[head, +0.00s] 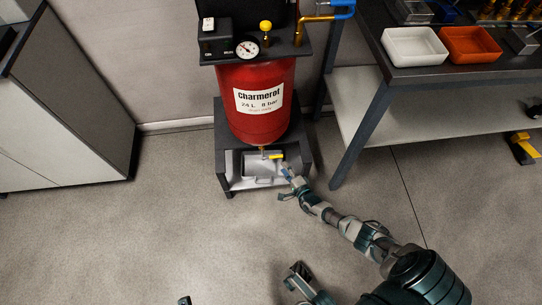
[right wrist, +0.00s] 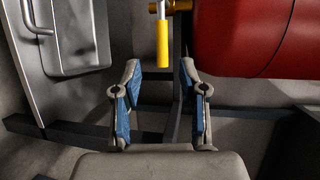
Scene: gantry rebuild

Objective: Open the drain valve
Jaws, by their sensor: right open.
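The red tank (head: 262,100) stands on a dark stand, with the drain valve (head: 262,150) at its bottom. The valve's yellow lever (head: 275,156) lies level and points right in the head view. In the right wrist view the lever (right wrist: 163,45) hangs from the top, its free end just ahead of the gap between my fingertips. My right gripper (head: 286,183) is low at the stand's right front. In the right wrist view the gripper (right wrist: 161,90) is open, with blue pads and nothing between them.
A grey metal tray (head: 262,168) with a handle sits under the valve; it shows in the right wrist view (right wrist: 75,40). The stand (head: 228,150) surrounds it. A workbench (head: 370,120) with bins is at right, a cabinet (head: 75,100) at left. The floor between is clear.

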